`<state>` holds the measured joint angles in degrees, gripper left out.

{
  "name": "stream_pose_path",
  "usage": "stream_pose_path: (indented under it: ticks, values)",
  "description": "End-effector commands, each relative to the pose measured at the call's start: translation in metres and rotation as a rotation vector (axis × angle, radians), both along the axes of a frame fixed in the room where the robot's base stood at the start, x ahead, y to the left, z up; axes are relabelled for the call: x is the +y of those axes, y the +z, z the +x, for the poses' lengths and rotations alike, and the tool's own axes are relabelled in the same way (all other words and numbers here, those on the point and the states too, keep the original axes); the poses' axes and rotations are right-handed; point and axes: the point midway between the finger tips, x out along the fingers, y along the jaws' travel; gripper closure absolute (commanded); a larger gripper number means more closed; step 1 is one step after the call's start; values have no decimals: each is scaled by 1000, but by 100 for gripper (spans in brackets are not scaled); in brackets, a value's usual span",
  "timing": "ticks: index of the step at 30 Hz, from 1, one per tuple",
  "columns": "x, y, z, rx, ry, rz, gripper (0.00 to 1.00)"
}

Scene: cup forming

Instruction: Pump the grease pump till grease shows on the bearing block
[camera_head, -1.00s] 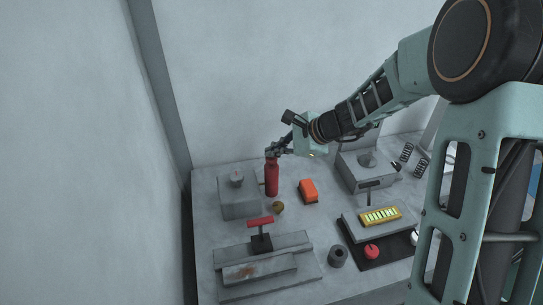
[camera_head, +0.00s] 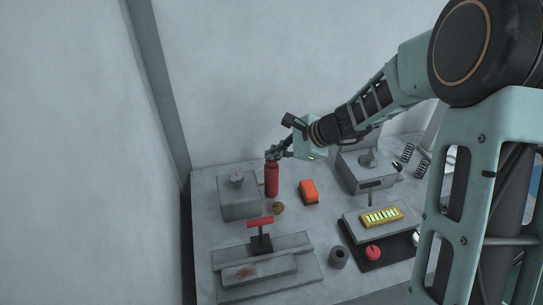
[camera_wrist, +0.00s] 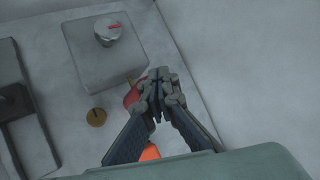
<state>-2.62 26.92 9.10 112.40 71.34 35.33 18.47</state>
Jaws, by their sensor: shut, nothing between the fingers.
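The red upright cylinder (camera_head: 271,181), which I take to be the grease pump, stands on the table at the back left. My gripper (camera_head: 273,154) is shut and empty, fingertips down at the cylinder's top, seemingly touching it. In the wrist view my shut fingertips (camera_wrist: 158,82) cover most of the pump; a red edge (camera_wrist: 133,93) shows beside them. The grey block (camera_head: 239,208) with a round knob, probably the bearing block, is just left of the pump. In the wrist view its knob (camera_wrist: 108,30) has a red mark. I can make out no grease on it.
A small brass disc (camera_head: 278,208) and an orange block (camera_head: 309,191) lie near the pump. A red-handled fixture (camera_head: 260,222) stands in front. A grey ring (camera_head: 339,257), a dark mat (camera_head: 368,262) and a grey machine (camera_head: 366,172) are to the right. Walls close off the left and back.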

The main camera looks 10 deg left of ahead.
Motion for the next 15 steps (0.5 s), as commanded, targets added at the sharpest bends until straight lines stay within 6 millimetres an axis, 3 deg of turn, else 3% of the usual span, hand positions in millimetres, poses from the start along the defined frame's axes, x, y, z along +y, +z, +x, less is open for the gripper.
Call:
stream_pose_path:
  ticks: [15]
  values:
    - [-1,0,-1,3,-1,-3,100]
